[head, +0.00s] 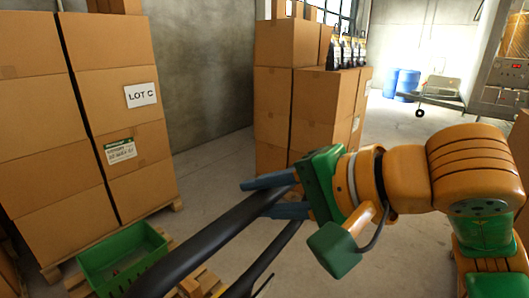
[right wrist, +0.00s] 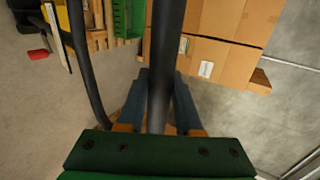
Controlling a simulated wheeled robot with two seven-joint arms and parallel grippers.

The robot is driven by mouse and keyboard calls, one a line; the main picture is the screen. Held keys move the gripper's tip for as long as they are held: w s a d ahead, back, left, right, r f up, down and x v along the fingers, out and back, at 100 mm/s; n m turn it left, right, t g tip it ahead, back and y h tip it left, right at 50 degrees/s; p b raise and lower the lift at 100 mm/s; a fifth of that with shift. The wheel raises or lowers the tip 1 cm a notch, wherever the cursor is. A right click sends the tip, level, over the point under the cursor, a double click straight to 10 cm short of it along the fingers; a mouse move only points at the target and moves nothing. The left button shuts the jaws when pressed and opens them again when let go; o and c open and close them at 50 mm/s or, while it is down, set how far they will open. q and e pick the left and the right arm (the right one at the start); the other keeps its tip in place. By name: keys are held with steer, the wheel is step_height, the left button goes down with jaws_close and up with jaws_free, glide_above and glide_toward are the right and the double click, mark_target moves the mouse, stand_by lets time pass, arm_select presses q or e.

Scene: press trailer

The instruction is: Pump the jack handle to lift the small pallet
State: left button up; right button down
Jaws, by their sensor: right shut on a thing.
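The jack handle (head: 215,240) is a dark bar running from the bottom of the head view up to my right gripper (head: 268,197). The gripper's blue fingers are shut around the handle near its upper end. In the right wrist view the handle (right wrist: 166,45) passes between the two fingers (right wrist: 160,85). Part of a small wooden pallet (head: 205,280) shows at the bottom of the head view, partly hidden by the handle. A green crate (head: 120,262) is beside and above the wood. Whether the pallet is off the floor I cannot tell. My left gripper is not in view.
Tall stacks of cartons stand on pallets at the left (head: 85,110) and in the middle (head: 290,100). A second dark curved bar (head: 272,255) runs beside the handle. Blue drums (head: 402,82) and a metal machine (head: 500,80) are farther back. Bare floor (head: 215,190) lies between the stacks.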

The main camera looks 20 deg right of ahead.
steer(key=shift+w+a+r, duration=0.1)
steer(key=shift+w+a, duration=0.1)
steer(key=shift+w, duration=0.2)
steer(key=shift+s, duration=0.1)
steer(key=w+a+r+p, duration=0.2)
steer(key=w+a+p, duration=0.6)
steer(key=w, duration=0.7)
steer(key=a, duration=0.2)
steer(key=shift+a+p, duration=0.35)
steer(key=shift+a, duration=0.05)
steer(key=c, duration=0.8)
jaws_free()
steer(key=o, duration=0.5)
steer(key=shift+s+d, duration=0.1)
steer(key=shift+d, duration=0.05)
